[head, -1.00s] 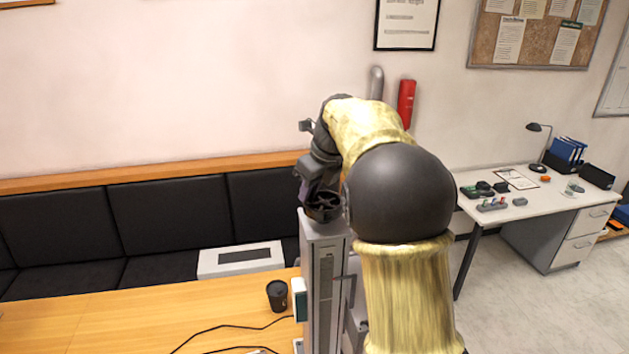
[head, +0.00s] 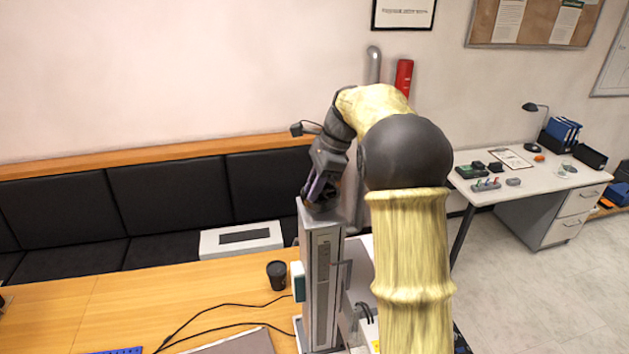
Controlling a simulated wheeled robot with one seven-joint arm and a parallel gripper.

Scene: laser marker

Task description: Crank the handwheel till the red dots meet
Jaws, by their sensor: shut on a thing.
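The laser marker's grey column (head: 322,275) stands upright on the wooden table, partly behind my arm. The handwheel sits on top of the column, mostly hidden by my gripper now. My gripper (head: 311,203) is at the column's top, tilted down from the upper right, and shut on the handwheel; its fingertips are hard to make out. The red dots are not visible in this view.
A black cup (head: 277,275) stands left of the column on the table (head: 190,288), with black cables in front. A white box (head: 240,240) lies behind, by the black bench (head: 160,205). A white desk (head: 530,185) stands at right.

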